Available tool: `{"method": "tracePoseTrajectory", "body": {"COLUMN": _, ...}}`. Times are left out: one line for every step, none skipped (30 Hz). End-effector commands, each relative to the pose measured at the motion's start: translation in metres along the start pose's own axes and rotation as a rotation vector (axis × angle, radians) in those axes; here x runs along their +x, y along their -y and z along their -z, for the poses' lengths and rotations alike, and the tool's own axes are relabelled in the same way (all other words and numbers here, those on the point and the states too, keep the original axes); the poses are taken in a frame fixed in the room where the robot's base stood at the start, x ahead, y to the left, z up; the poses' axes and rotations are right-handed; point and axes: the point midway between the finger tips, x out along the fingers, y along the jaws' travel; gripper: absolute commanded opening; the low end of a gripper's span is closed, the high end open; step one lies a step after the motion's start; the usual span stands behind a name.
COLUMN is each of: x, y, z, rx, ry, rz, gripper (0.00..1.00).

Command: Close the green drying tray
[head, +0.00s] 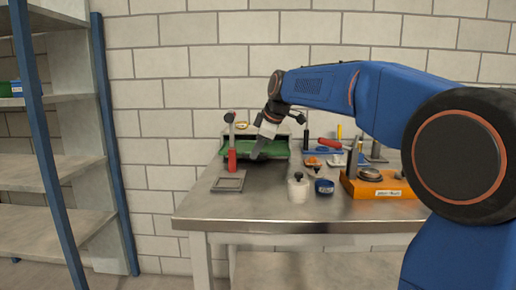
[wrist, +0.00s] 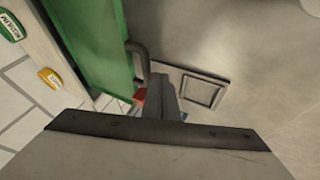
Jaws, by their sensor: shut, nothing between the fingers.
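The green drying tray (head: 278,149) is at the back of the table in the head view, partly hidden by my arm. In the wrist view its green side (wrist: 98,40) runs down the left, with a dark bar handle (wrist: 140,62) on its right face. I cannot tell how far the tray stands open. My gripper (head: 256,155) is low in front of the tray in the head view. In the wrist view my gripper fingers (wrist: 165,92) are shut and empty, close beside the handle's lower end; I cannot tell whether they touch it.
A red-handled upright tool (head: 232,150) and a flat square frame (head: 229,181) are left of my gripper. A white jar (head: 298,188), a dark blue jar (head: 324,187) and an orange block (head: 378,187) stand to the right. The front left tabletop is clear.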

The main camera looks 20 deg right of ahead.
Motion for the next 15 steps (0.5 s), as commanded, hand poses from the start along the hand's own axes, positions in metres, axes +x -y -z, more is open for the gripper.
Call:
{"method": "tracePoseTrajectory", "body": {"x": 0.0029, "y": -0.0037, "z": -0.0005, "rx": 0.0, "ry": 0.0, "rz": 0.0, "gripper": 0.0}}
{"method": "tracePoseTrajectory", "body": {"x": 0.0039, "y": -0.0054, "z": -0.0007, "rx": 0.0, "ry": 0.0, "rz": 0.0, "gripper": 0.0}}
{"method": "tracePoseTrajectory", "body": {"x": 0.0051, "y": -0.0074, "z": -0.0008, "rx": 0.0, "ry": 0.0, "rz": 0.0, "gripper": 0.0}}
{"method": "tracePoseTrajectory", "body": {"x": 0.0058, "y": -0.0086, "z": -0.0009, "rx": 0.0, "ry": 0.0, "rz": 0.0, "gripper": 0.0}}
{"method": "tracePoseTrajectory", "body": {"x": 0.0065, "y": -0.0095, "z": -0.001, "rx": 0.0, "ry": 0.0, "rz": -0.001, "gripper": 0.0}}
{"method": "tracePoseTrajectory", "body": {"x": 0.0071, "y": -0.0105, "z": -0.001, "rx": 0.0, "ry": 0.0, "rz": -0.001, "gripper": 0.0}}
{"method": "tracePoseTrajectory", "body": {"x": 0.0075, "y": -0.011, "z": -0.0011, "rx": 0.0, "ry": 0.0, "rz": -0.001, "gripper": 0.0}}
{"method": "tracePoseTrajectory", "body": {"x": 0.0077, "y": -0.0113, "z": -0.0012, "rx": 0.0, "ry": 0.0, "rz": -0.001, "gripper": 0.0}}
{"method": "tracePoseTrajectory", "body": {"x": 0.0079, "y": -0.0115, "z": -0.0012, "rx": 0.0, "ry": 0.0, "rz": -0.001, "gripper": 0.0}}
{"method": "tracePoseTrajectory", "body": {"x": 0.0079, "y": -0.0115, "z": -0.0012, "rx": 0.0, "ry": 0.0, "rz": 0.0, "gripper": 0.0}}
{"method": "tracePoseTrajectory", "body": {"x": 0.0078, "y": -0.0115, "z": -0.0012, "rx": 0.0, "ry": 0.0, "rz": -0.001, "gripper": 0.0}}
{"method": "tracePoseTrajectory", "body": {"x": 0.0078, "y": -0.0115, "z": -0.0012, "rx": 0.0, "ry": 0.0, "rz": 0.0, "gripper": 0.0}}
{"method": "tracePoseTrajectory", "body": {"x": 0.0077, "y": -0.0114, "z": -0.0013, "rx": 0.0, "ry": 0.0, "rz": 0.0, "gripper": 0.0}}
{"method": "tracePoseTrajectory", "body": {"x": 0.0077, "y": -0.0114, "z": -0.0013, "rx": 0.0, "ry": 0.0, "rz": 0.0, "gripper": 0.0}}
{"method": "tracePoseTrajectory", "body": {"x": 0.0077, "y": -0.0114, "z": -0.0013, "rx": 0.0, "ry": 0.0, "rz": 0.0, "gripper": 0.0}}
